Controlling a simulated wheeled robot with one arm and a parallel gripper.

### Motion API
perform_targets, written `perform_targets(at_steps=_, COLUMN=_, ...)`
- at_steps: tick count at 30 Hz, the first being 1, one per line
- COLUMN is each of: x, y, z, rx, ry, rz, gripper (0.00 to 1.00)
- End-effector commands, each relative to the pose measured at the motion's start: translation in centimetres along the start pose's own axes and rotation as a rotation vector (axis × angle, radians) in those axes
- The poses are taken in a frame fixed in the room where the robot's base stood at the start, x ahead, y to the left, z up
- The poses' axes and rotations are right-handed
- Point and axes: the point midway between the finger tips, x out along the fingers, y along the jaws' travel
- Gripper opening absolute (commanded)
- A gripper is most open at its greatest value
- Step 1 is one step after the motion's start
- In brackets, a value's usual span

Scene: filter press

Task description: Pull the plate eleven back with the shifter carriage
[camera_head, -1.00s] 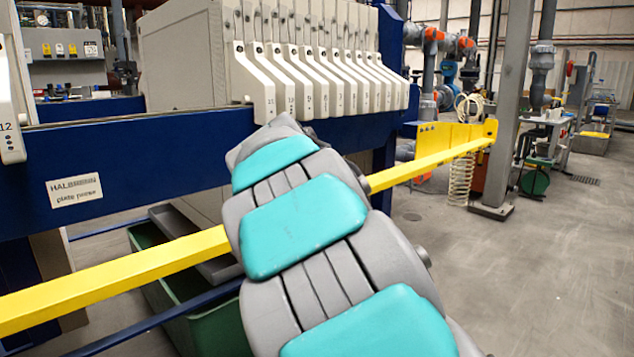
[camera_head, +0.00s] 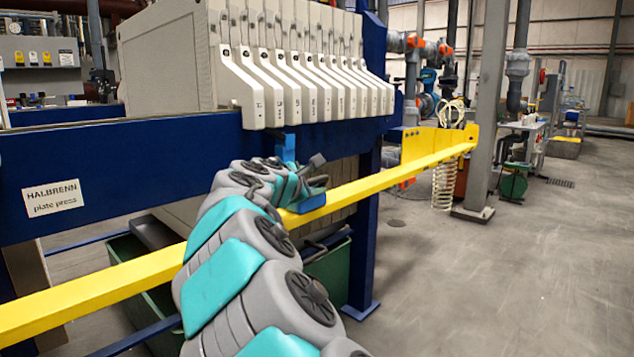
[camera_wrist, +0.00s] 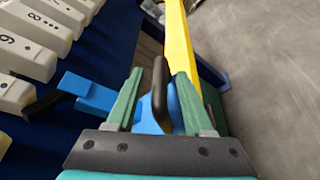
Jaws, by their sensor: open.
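The shifter carriage (camera_head: 306,203) is a blue block on the yellow rail. A blue arm (camera_head: 284,146) rises from it beneath the front plates. In the wrist view its blue body (camera_wrist: 147,122) and a black upright handle (camera_wrist: 160,85) show. My gripper (camera_wrist: 159,74) is open, with its green fingers on either side of the handle. I cannot tell whether they touch it. Plate eleven appears to be the nearest in the pack, with a pale sloping handle (camera_head: 243,92); its number is hard to read. My arm hides part of the carriage in the head view.
The yellow rail (camera_head: 395,177) runs along the press in front of the blue side beam (camera_head: 150,160). More plate handles (camera_head: 345,90) stand close together behind the front one. A grey post (camera_head: 486,110) stands at the rail's far end. The floor (camera_head: 480,280) at right is clear.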

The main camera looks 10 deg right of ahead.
Motion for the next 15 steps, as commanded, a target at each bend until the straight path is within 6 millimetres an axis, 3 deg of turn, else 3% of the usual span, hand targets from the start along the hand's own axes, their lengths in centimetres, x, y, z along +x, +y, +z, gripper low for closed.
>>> perform_targets(at_steps=4, x=1.31, y=-0.06, z=-0.03, rx=0.000, ry=0.000, rz=-0.001, gripper=0.52)
perform_targets(at_steps=13, x=1.57, y=-0.05, z=0.00, rx=0.001, ry=0.000, rz=-0.001, gripper=0.52)
perform_targets(at_steps=15, x=1.56, y=-0.05, z=0.00, rx=0.001, ry=0.000, rz=-0.001, gripper=0.47)
